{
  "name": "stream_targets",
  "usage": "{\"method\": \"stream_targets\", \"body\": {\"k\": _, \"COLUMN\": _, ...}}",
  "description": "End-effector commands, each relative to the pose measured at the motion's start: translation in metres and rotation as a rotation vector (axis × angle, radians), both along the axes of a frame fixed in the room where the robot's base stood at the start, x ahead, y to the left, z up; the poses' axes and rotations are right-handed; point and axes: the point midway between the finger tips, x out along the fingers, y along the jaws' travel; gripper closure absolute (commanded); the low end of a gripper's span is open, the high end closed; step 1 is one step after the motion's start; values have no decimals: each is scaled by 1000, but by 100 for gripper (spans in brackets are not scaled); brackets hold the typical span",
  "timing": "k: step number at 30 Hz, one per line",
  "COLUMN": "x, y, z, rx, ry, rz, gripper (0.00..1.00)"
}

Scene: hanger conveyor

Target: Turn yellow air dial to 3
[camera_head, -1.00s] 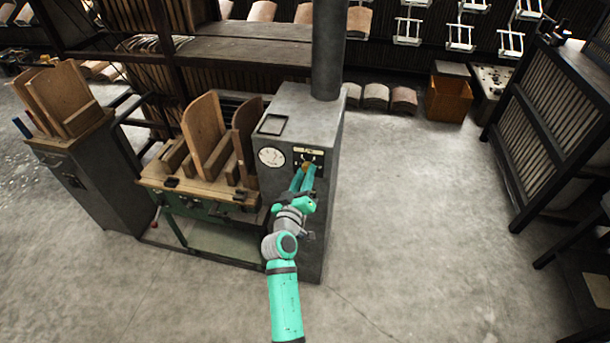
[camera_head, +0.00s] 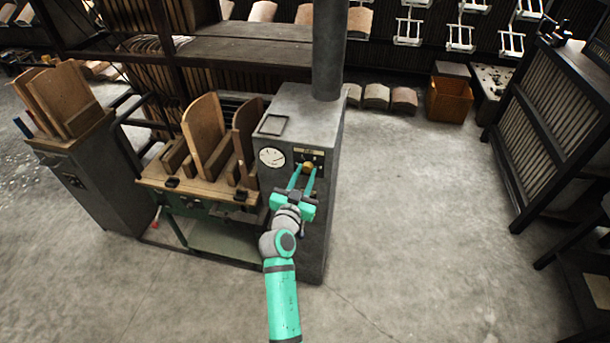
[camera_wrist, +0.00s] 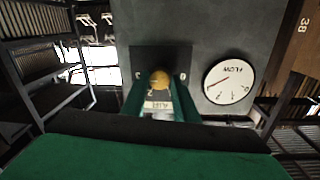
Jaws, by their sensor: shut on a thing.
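The yellow air dial (camera_head: 307,166) sits on a dark plate on the front of a grey cabinet (camera_head: 324,208). In the wrist view the dial (camera_wrist: 160,79) is a round yellow knob between the fingertips, with a light label bearing "AIR" and a figure near it. My gripper (camera_head: 306,168) is shut on the dial, one finger on each side; it also shows in the wrist view (camera_wrist: 160,86). The dial's setting cannot be read for sure. A round white flow gauge (camera_head: 271,157) is left of the dial; in the wrist view the gauge (camera_wrist: 229,81) appears rotated, marked "FLOW".
A bench with upright wooden boards (camera_head: 204,135) adjoins the cabinet on the left. A dark pipe (camera_head: 328,50) rises from the cabinet top. The floor (camera_head: 410,210) to the right is open, up to a dark slatted rack (camera_head: 555,120).

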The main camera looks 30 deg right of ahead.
Motion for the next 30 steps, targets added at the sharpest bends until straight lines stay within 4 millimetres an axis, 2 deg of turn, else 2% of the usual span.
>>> {"method": "stream_targets", "body": {"k": 20, "x": -1, "y": -1, "z": -2, "rx": 48, "ry": -41, "rz": -2, "gripper": 95}}
{"method": "stream_targets", "body": {"k": 21, "x": -1, "y": -1, "z": -2, "rx": 48, "ry": -41, "rz": -2, "gripper": 68}}
{"method": "stream_targets", "body": {"k": 23, "x": -1, "y": -1, "z": -2, "rx": 48, "ry": -41, "rz": -2, "gripper": 54}}
{"method": "stream_targets", "body": {"k": 30, "x": 0, "y": 0, "z": -1, "rx": 47, "ry": -43, "rz": -1, "gripper": 54}}
